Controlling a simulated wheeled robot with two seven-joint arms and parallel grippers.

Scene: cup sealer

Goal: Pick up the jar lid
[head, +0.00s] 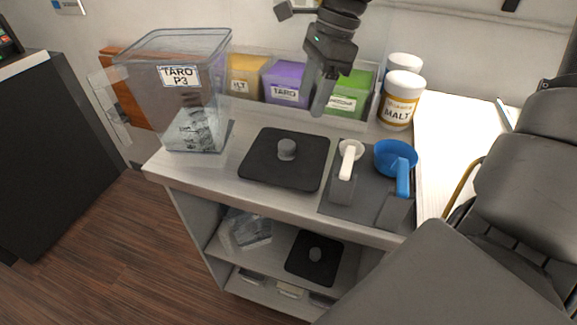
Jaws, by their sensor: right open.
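A black square lid (258,172) with a round grey knob (287,149) lies flat on the counter. The open clear jar labelled TARO P3 (150,95) stands to its left. A second black lid (301,266) with a knob lies on the shelf below. My right gripper (325,98) hangs down from the top of the head view, behind and to the right of the upper lid and apart from it. It is open, with nothing visible between its fingers. My left gripper is not in view.
Behind the lid stand yellow (247,70), purple (286,83) and green (352,92) containers. White MALT jars (402,98) stand to their right. A white scoop (347,162) and a blue scoop (402,172) rest on a grey mat (366,208) right of the lid.

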